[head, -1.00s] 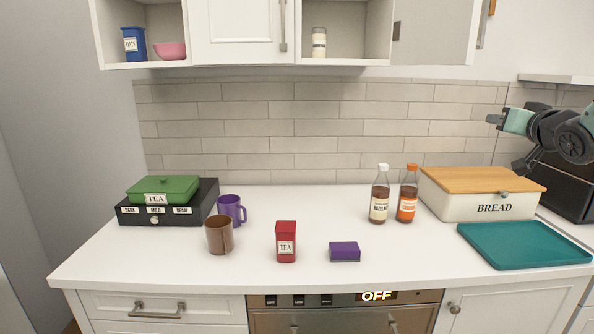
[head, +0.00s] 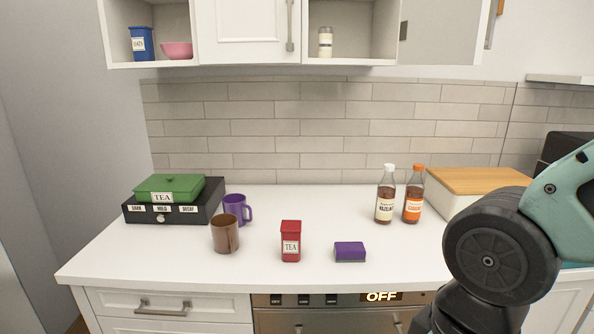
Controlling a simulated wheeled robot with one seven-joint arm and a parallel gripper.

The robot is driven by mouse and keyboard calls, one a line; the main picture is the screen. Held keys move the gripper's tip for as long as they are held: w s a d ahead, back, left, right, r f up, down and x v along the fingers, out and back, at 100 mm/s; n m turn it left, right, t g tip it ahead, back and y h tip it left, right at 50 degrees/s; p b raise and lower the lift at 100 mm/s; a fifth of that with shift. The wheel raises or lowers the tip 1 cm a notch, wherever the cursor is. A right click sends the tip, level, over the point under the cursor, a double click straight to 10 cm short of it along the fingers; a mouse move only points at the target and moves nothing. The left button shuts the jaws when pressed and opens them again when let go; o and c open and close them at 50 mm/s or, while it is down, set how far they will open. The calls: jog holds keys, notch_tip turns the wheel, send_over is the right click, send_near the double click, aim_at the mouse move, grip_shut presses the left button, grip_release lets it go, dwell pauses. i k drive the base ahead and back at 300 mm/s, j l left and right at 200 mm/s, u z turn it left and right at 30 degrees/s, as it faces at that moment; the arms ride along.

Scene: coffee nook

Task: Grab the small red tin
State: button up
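The small red tin (head: 291,241) stands upright on the white counter, near its front edge, with a white TEA label facing me. It is fully visible and nothing touches it. My arm fills the lower right of the head view, well to the right of the tin. My gripper itself is out of the picture.
A brown mug (head: 225,234) and a purple mug (head: 237,208) stand left of the tin. A purple block-like item (head: 349,251) lies to its right. Two syrup bottles (head: 385,199) stand behind right. A green tin (head: 169,188) sits on a black drawer box (head: 133,213).

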aim_at(291, 231)
jog(key=u, duration=0.35)
jog(key=l+u, duration=0.8)
jog(key=l, duration=0.65)
jog(key=k+l+u, duration=0.1)
jog(key=l, duration=0.4)
jog(key=k+l+u, duration=0.1)
jog(key=l, duration=0.35)
jog(key=k+l, duration=0.1)
jog(key=l, duration=0.35)
jog(key=l+u, duration=0.1)
jog(key=l, duration=0.4)
jog(key=k+l, duration=0.2)
jog(key=l, duration=0.25)
jog(key=i+u, duration=0.05)
